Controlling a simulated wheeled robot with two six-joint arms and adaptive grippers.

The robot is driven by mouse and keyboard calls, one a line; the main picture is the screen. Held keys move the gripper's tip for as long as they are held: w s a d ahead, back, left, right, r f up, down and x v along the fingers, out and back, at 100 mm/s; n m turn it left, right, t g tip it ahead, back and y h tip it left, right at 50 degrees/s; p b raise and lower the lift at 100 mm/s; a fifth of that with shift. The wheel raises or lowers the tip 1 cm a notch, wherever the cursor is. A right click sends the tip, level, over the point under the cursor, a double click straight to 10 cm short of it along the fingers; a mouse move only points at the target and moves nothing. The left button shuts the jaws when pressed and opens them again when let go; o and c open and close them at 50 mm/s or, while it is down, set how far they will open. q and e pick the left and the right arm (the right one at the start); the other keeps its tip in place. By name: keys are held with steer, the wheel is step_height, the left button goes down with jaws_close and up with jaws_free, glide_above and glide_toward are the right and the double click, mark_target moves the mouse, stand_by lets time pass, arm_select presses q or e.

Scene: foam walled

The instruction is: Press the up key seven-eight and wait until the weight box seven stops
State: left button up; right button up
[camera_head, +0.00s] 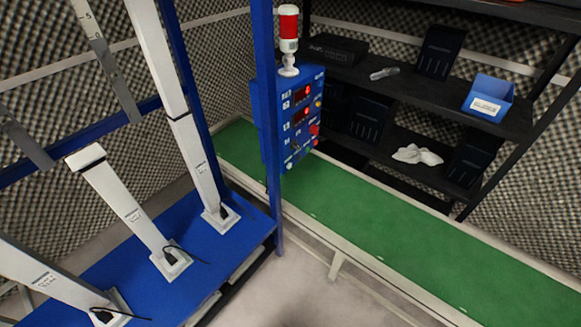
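A blue control panel (301,128) is fixed to a blue upright post. It carries red lit displays, small knobs and buttons, and a larger red button (314,129). Its labels are too small to read, so I cannot tell which key is up seven-eight. I cannot make out a weight box seven. Three white columns with small labels stand on a blue platform (215,262): one at right (187,135), one in the middle (122,205) and one at the lower left (42,277). Neither of my grippers is in view.
A red and white signal lamp (288,40) stands on the panel. A long green conveyor belt (400,230) runs behind it. Grey floor (300,280) shows between platform and belt.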

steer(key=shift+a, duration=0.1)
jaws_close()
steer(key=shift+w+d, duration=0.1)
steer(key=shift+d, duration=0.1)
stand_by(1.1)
